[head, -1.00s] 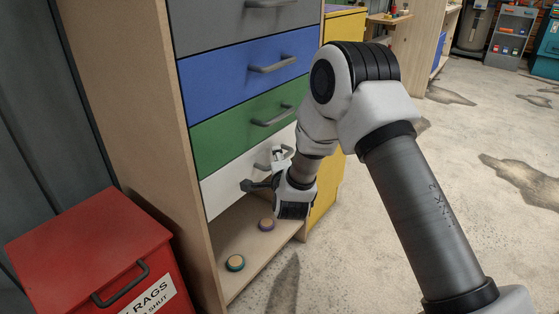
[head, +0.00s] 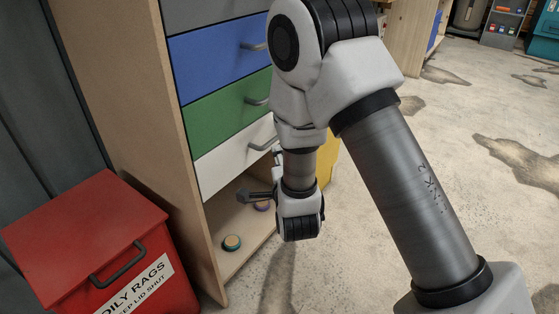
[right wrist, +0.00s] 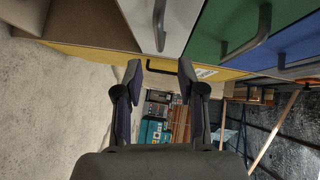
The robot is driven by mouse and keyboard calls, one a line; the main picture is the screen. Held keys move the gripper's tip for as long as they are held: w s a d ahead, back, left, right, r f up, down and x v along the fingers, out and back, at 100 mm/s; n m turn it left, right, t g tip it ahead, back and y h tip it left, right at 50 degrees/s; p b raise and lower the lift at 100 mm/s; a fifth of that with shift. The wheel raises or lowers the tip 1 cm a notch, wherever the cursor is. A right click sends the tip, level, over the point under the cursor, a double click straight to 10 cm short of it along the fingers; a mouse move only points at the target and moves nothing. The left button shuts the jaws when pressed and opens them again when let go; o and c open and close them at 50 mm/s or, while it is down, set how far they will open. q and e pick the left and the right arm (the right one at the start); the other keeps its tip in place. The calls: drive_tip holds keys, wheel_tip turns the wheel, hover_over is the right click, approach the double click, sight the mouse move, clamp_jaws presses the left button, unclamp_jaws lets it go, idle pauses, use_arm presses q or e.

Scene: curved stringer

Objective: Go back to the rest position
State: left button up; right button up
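My right gripper (head: 258,196) is in front of the lower part of a drawer cabinet (head: 130,90), beside the white drawer (head: 235,158) and the open bottom shelf. In the right wrist view its two fingers (right wrist: 160,82) stand apart with nothing between them. The white drawer looks shut, and its handle shows in the right wrist view (right wrist: 159,25). My right arm hides part of the cabinet's right side. My left gripper is not in view.
A red oily-rags bin (head: 85,235) stands left of the cabinet. Blue (head: 215,65) and green drawers (head: 225,112) look shut. The floor (head: 480,200) at right is clear.

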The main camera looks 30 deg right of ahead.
drive_tip(key=s+a+f+n+g+y, duration=0.15)
drive_tip(key=s+f, duration=0.25)
drive_tip(key=f, duration=0.4)
drive_tip(key=s+f+n+g+y, duration=0.1)
drive_tip(key=s+f+n+g, duration=0.15)
drive_tip(key=s+f, duration=0.45)
drive_tip(key=s+a+f+n+g+y, duration=0.1)
drive_tip(key=s+f+g, duration=0.15)
drive_tip(key=f, duration=0.75)
drive_tip(key=s+a+f+n+g+y, duration=0.1)
drive_tip(key=s+a+f+n+g, duration=0.1)
drive_tip(key=s+f+n+g, duration=0.4)
drive_tip(key=s+a+f+n+g+y, duration=0.2)
drive_tip(key=s+a+n, duration=0.1)
drive_tip(key=s+n, duration=0.65)
wheel_tip(320, 180, up, 35)
drive_tip(key=s+p, duration=0.1)
drive_tip(key=p, duration=3.3)
drive_tip(key=shift+s, duration=0.25)
drive_tip(key=shift+f+g, duration=0.1)
drive_tip(key=shift+g, duration=0.15)
